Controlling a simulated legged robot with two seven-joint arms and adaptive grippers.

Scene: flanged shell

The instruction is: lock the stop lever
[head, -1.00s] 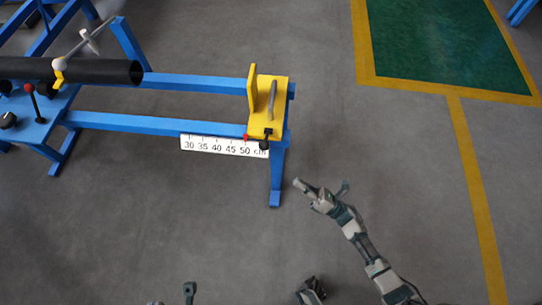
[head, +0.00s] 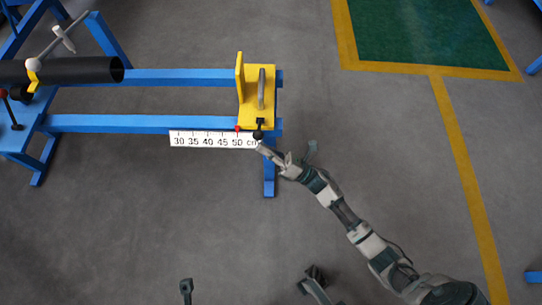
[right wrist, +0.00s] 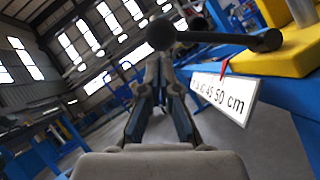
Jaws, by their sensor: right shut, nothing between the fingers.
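The stop lever is a short black lever with a ball knob (head: 258,134) on the front edge of the yellow stop block (head: 258,105). In the right wrist view its round black knob (right wrist: 160,33) is at the top centre, with the bar running right to the yellow block (right wrist: 295,50). My right gripper (head: 263,148) is shut and empty, its tips close to the knob. In the right wrist view the shut fingers (right wrist: 160,75) point up just below the knob. I cannot tell whether they touch it.
A white scale (head: 205,139) with a red pointer (head: 238,129) runs along the front blue rail (head: 130,124). A grey handle (head: 262,88) stands on the block. A black pipe (head: 70,70) lies at the left. The floor right of the stand is clear.

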